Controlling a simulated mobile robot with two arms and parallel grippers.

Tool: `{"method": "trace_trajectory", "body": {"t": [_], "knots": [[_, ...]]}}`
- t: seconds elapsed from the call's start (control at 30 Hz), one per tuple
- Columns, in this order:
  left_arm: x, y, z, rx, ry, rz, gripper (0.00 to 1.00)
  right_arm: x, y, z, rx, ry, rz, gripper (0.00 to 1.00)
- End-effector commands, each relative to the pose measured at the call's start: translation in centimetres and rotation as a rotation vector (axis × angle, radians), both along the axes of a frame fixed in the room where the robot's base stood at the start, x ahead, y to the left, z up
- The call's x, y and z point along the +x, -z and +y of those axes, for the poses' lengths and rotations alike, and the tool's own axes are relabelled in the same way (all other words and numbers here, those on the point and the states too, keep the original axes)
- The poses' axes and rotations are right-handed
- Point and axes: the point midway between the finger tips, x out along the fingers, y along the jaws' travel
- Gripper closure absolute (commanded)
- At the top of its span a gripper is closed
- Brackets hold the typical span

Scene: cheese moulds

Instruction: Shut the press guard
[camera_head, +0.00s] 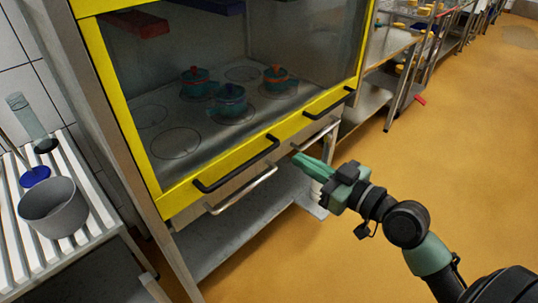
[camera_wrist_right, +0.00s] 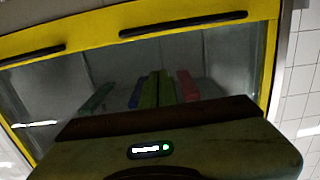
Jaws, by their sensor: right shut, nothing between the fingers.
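The press guard (camera_head: 245,157) is a yellow frame with a clear panel and black handles on its bottom bar. In the head view it hangs in front of the press, its bottom bar low beside the steel front edge; I cannot tell whether it is fully down. The guard also shows in the right wrist view (camera_wrist_right: 97,37), with two black handles on its yellow bar. My right gripper (camera_head: 299,160) is shut and empty, just in front of the press's lower right front, close below the yellow bar. Whether it touches anything is unclear. My left gripper is out of view.
Behind the panel stand several teal moulds (camera_head: 230,100), some with red or orange tops. Silver handles (camera_head: 242,192) run below the guard. A slatted bench at left holds a grey bucket (camera_head: 54,208). Steel shelves stand beyond the press; the orange floor at right is open.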

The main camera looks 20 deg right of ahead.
Motion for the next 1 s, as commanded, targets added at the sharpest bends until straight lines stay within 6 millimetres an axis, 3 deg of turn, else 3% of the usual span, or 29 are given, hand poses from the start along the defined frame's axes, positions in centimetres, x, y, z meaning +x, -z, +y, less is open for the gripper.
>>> {"method": "trace_trajectory", "body": {"t": [0.23,0.63,0.7,0.8,1.0], "knots": [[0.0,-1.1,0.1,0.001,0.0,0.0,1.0,1.9,-0.7,0.4,0.005,-0.009,0.0,1.0],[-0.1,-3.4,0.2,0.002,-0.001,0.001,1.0,9.6,-0.1,3.6,0.006,-0.01,0.003,1.0],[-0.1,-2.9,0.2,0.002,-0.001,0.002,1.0,9.5,1.8,3.6,0.005,-0.009,0.008,1.0],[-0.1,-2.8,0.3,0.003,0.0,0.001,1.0,9.7,3.0,3.6,0.004,-0.009,0.007,1.0],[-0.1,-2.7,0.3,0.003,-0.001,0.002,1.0,9.8,4.0,3.7,0.002,-0.009,0.004,1.0]]}}
